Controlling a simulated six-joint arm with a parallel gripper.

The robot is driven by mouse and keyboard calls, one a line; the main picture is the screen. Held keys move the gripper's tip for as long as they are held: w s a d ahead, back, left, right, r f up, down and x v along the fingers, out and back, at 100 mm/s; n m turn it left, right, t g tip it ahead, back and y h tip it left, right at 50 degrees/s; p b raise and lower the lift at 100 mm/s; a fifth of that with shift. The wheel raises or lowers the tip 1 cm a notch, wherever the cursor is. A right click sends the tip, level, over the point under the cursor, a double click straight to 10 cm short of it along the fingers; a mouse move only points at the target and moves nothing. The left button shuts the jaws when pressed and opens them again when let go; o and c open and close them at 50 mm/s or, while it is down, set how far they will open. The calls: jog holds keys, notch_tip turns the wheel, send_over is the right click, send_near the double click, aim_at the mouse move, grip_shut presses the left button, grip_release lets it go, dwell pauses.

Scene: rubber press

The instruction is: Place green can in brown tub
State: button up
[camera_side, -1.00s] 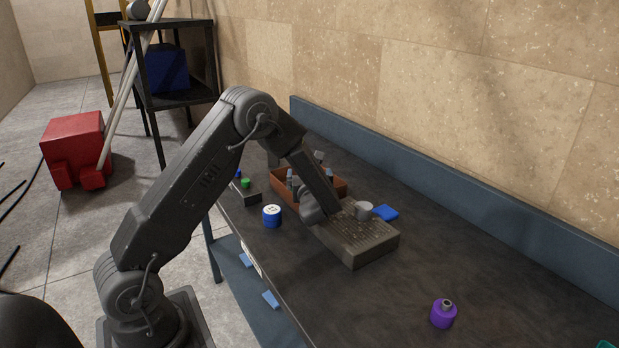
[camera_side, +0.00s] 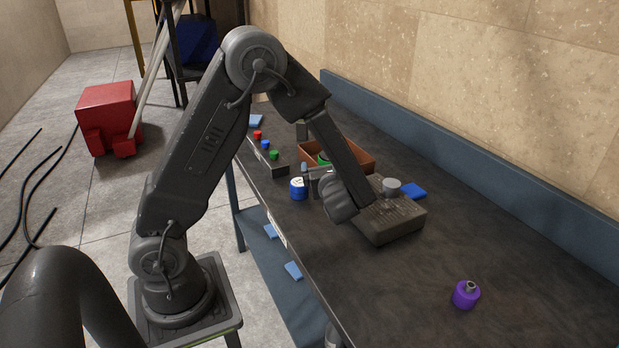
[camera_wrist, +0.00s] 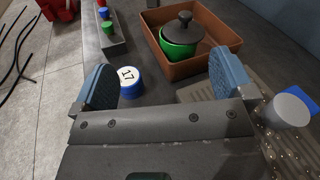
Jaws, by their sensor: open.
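The green can (camera_wrist: 180,46) is inside the brown tub (camera_wrist: 222,27) in the wrist view, near the tub's near left side. It looks upright, with a dark round top and knob. In the side view, the green can (camera_side: 323,159) shows partly above the near left wall of the brown tub (camera_side: 357,160); my gripper hides some of it. My gripper (camera_wrist: 165,82) is open and empty, its two blue-grey fingers wide apart, on the near side of the tub. It also shows in the side view (camera_side: 317,178), clear of the can.
A blue can with a white top marked 17 (camera_wrist: 130,80) stands close beside the left finger. A grooved grey block (camera_side: 390,222) with a grey cylinder (camera_side: 391,186) is right of my gripper. A button box (camera_side: 270,160) lies left.

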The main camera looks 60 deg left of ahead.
jog(key=s+d+r+n+g+h, duration=0.2)
jog(key=s+n+g+h, duration=0.1)
jog(key=s+n, duration=0.3)
jog(key=s+d+r+n+g+h, duration=0.2)
jog(key=s+d+n+h, duration=0.1)
jog(key=s+n, duration=0.25)
jog(key=s+d+r+n+t+h, duration=0.2)
jog(key=s+d+r+n+h, duration=0.1)
jog(key=d+n+h, duration=0.1)
jog(key=s+d+r+n+t+h, duration=0.2)
jog(key=d+n+h, duration=0.3)
jog(key=d, duration=0.4)
jog(key=shift+s+d+r+t+h, duration=0.35)
jog(key=shift+s+r, duration=0.3)
jog(key=shift+r, duration=0.25)
